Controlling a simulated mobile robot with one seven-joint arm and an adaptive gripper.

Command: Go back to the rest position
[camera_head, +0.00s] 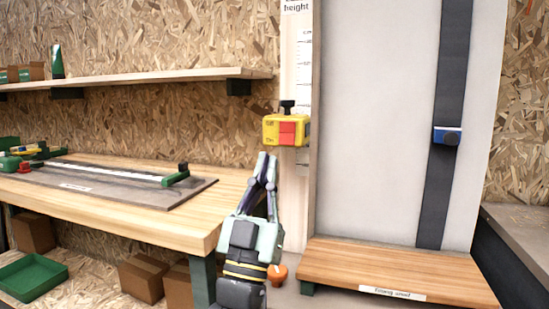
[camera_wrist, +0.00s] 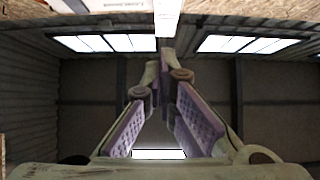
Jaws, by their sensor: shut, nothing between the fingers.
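My gripper (camera_head: 266,158) is in the middle of the head view, pointing up, with its fingers closed together and nothing between them. Its tips are just below and left of a yellow switch box (camera_head: 271,131) with a red front, mounted on the height-scale post. I cannot tell whether the tips touch the box. In the wrist view my gripper (camera_wrist: 162,70) shows its purple-padded fingers meeting at the tips, against a dark ceiling with bright lights.
A wooden workbench (camera_head: 120,205) is at left, under a shelf (camera_head: 150,78). A tall grey panel (camera_head: 375,130) with a dark strap and blue slider (camera_head: 447,136) stands at right, above a wooden step (camera_head: 400,270). An orange knob (camera_head: 278,272) is low beside my arm.

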